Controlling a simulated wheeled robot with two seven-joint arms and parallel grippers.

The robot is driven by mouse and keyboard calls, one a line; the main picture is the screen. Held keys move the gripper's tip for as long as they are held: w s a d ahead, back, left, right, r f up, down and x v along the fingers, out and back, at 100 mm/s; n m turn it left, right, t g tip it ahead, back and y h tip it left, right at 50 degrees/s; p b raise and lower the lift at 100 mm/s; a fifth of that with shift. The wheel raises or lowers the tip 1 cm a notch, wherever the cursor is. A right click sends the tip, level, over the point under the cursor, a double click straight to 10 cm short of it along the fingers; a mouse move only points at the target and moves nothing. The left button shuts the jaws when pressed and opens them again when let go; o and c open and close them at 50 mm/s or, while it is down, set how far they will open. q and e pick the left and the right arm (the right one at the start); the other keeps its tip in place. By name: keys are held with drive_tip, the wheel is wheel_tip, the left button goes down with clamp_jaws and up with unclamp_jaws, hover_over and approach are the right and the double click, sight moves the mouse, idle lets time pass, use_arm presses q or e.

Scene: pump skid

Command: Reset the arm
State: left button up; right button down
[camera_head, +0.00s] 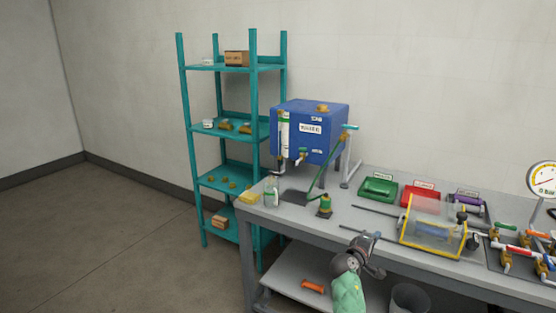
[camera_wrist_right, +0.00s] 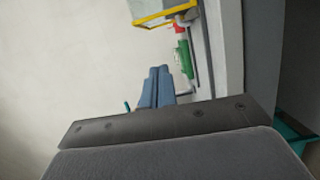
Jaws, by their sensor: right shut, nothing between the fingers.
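My right gripper (camera_head: 374,257) is over the front edge of the grey workbench (camera_head: 330,229), at the end of my right arm with its green sleeve. It is shut and holds nothing. It stands apart from the yellow-framed clear guard to its right. My left arm and gripper are not in view.
A blue tank (camera_head: 312,130) stands at the bench's back left. Green (camera_head: 378,188) and red (camera_head: 420,194) trays, the clear guard (camera_head: 432,231) and pipework (camera_head: 508,253) lie to the right. A teal shelf (camera_head: 254,110) stands left. Below are a lower shelf and a grey bin (camera_head: 409,298).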

drive_tip(key=s+a+f+m+g+y, duration=0.2)
drive_tip(key=s+a+f+m+y, duration=0.3)
drive_tip(key=a+f, duration=0.45)
drive_tip(key=s+a+f+m+g+y, duration=0.2)
drive_tip(key=s+a+f+y, duration=0.55)
drive_tip(key=f, duration=0.35)
drive_tip(key=s+a+f+g, duration=0.2)
drive_tip(key=s+f, duration=0.5)
drive_tip(key=s, duration=0.6)
drive_tip(key=s+a+f+n+g+y, duration=0.1)
drive_tip(key=s+f+g, duration=0.1)
drive_tip(key=s+f, duration=0.6)
drive_tip(key=s+a+f+g+y, duration=0.1)
drive_tip(key=s+f, duration=0.6)
drive_tip(key=s, duration=1.1)
drive_tip(key=shift+s+a+f+g, duration=0.35)
drive_tip(key=shift+a+g, duration=0.35)
drive_tip(key=shift+a, duration=0.15)
